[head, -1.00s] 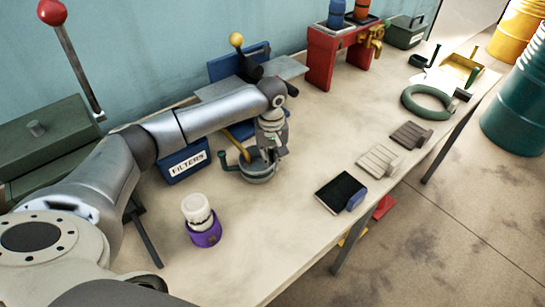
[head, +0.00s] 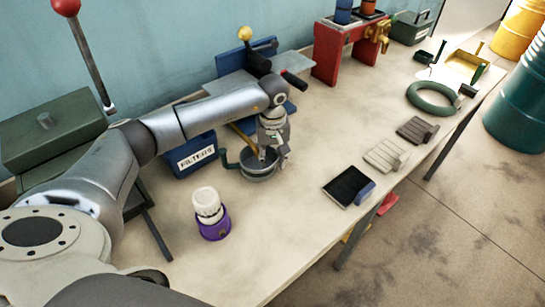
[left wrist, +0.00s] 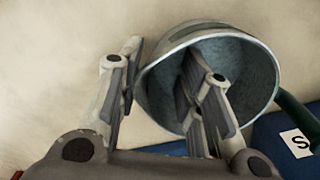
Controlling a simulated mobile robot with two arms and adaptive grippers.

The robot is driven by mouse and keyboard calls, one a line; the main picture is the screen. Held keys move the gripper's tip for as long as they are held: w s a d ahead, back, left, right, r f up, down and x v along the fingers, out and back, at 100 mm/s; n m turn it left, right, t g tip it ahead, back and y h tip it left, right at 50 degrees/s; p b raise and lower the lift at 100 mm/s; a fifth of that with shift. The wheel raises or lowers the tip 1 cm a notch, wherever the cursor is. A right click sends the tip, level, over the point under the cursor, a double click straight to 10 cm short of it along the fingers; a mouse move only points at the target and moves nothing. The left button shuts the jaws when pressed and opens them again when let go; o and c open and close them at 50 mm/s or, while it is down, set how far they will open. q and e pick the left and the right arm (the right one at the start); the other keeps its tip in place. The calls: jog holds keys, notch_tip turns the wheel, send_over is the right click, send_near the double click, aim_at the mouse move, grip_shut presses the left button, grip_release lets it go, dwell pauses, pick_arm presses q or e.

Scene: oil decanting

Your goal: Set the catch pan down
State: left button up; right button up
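The catch pan (head: 258,176) is a round grey pan with a green handle. In the head view it is at the bench top in front of the blue filters box (head: 196,155); any small gap under it is hard to tell. My left gripper (head: 270,152) is over its near right side. In the left wrist view my left gripper (left wrist: 160,90) has its fingers apart, one inside the pan (left wrist: 250,75) and one outside, with the rim between them. Space shows between the fingers, and they do not pinch the wall. My right gripper is not in view.
A white-and-purple container (head: 212,218) stands to the left on the bench (head: 280,225). A black pad (head: 347,186) and two grooved blocks lie to the right. A red stand (head: 338,52) is behind. The bench between pan and pads is clear.

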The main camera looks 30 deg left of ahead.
pick_arm(q)
notch_tip(320, 180, up, 12)
dwell(0.5)
dwell(0.4)
